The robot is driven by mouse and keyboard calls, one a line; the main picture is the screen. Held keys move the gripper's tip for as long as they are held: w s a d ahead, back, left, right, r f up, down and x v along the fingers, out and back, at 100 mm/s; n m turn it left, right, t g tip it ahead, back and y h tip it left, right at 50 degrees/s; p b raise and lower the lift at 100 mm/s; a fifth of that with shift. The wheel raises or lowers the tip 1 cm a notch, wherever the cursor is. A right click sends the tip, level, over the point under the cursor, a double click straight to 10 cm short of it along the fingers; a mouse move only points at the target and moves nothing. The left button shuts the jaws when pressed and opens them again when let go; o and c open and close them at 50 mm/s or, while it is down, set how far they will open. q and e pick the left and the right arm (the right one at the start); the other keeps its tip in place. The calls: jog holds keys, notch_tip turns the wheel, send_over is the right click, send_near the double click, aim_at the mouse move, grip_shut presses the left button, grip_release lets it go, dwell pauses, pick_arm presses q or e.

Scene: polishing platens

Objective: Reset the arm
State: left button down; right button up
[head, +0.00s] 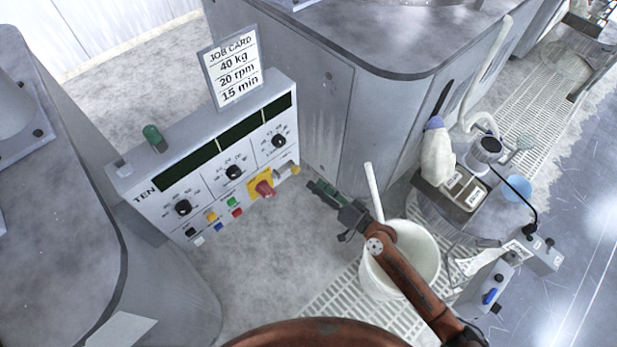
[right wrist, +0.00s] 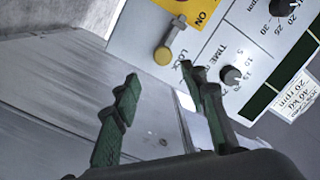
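My right arm comes in from the lower right of the head view, over a white bucket (head: 431,244). Its gripper (head: 318,190) has green fingers and hangs in the air just right of the control panel (head: 163,196). In the right wrist view the two fingers (right wrist: 160,84) stand apart with nothing between them. Beyond them are the TIME knob (right wrist: 231,76) and a lock lever with a yellow end (right wrist: 163,55). The panel also carries a red button on a yellow plate (head: 265,188). My left gripper is not in view.
A job card (head: 232,69) reading 40 kg, 20 rpm, 15 min stands on the panel. A large grey machine (head: 305,82) stands behind the gripper. A tray (head: 431,192) with a white bottle (head: 437,155) is at the right. Grey floor lies open before the panel.

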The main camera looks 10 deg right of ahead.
jog(key=shift+v, duration=0.9)
